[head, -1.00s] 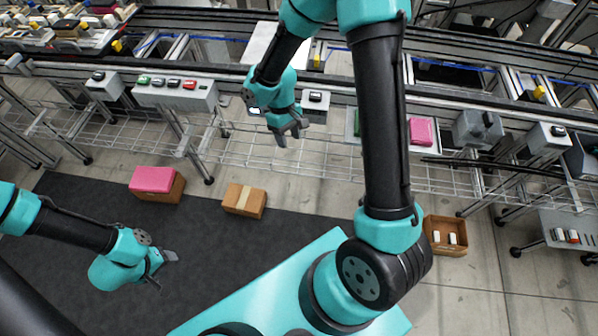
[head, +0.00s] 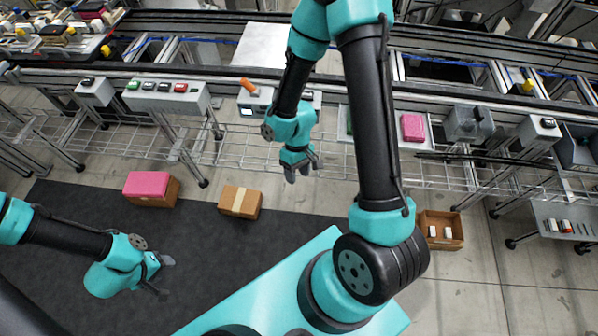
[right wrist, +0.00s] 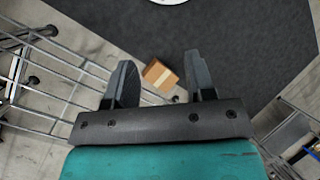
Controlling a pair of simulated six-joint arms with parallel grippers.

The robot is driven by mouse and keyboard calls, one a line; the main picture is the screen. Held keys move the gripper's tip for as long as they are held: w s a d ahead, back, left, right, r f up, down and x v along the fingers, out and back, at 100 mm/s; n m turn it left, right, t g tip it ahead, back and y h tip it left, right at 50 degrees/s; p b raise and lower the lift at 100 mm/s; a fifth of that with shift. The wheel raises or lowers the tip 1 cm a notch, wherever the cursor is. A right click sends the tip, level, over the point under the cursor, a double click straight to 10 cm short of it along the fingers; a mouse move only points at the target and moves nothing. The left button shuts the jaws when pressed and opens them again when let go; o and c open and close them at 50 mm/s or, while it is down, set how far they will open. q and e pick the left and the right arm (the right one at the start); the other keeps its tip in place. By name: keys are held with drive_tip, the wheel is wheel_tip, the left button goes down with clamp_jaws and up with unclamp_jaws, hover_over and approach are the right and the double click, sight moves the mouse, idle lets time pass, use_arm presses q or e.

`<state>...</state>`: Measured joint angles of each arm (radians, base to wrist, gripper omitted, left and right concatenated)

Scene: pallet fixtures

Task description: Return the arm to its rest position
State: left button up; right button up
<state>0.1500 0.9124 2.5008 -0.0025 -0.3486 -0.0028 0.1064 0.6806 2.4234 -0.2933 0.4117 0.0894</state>
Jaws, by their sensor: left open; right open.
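My right arm reaches up across the middle of the head view and bends down to the right gripper (head: 302,172). This gripper hangs in front of the conveyor line, above the floor, and holds nothing. In the right wrist view its two fingers (right wrist: 160,85) stand apart with empty space between them. My left gripper (head: 163,275) is at the lower left of the head view, above the dark mat. Its fingers are apart and nothing is between them.
A conveyor frame (head: 230,80) with a wire rack crosses the back. A pink-topped box (head: 150,187) and a cardboard box (head: 240,202) sit on the dark mat (head: 150,225); the cardboard box also shows in the right wrist view (right wrist: 160,74). An open box (head: 440,229) with white items stands right.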

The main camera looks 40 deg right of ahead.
idle(0.4)
drive_tip(key=a+f+m+t, duration=0.3)
drive_tip(key=f+t, duration=0.2)
drive_tip(key=f, duration=0.4)
drive_tip(key=shift+w+a+m+y, duration=0.25)
drive_tip(key=shift+w+m+y, duration=0.05)
drive_tip(key=shift+y, duration=0.1)
idle(3.1)
